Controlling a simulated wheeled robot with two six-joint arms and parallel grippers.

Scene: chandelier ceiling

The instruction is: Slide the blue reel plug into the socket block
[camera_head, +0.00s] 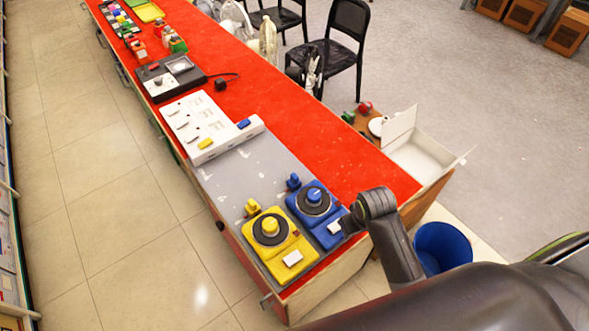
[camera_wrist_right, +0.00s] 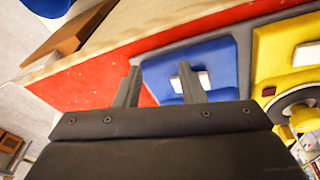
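The blue reel (camera_head: 330,234) sits on the grey mat at the near end of the red table, with a dark disc and a blue knob on top. A small blue plug-like piece (camera_head: 293,181) stands at its far-left corner. The white socket block (camera_head: 200,118) lies farther back on the table; a blue piece (camera_head: 243,124) and a yellow piece (camera_head: 205,143) rest on it. My right gripper (camera_wrist_right: 161,82) is open and empty, by the blue reel's near-right edge. In the right wrist view, one finger overlaps the reel's base (camera_wrist_right: 215,55) by its white label. My left gripper is out of view.
A yellow reel (camera_head: 269,238) with its small yellow piece (camera_head: 252,207) stands left of the blue one. A black device (camera_head: 160,83) and trays are farther back. A white open box (camera_head: 415,155) and a blue bin (camera_head: 443,246) are at the right. The red tabletop (camera_head: 320,135) is clear beside the mat.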

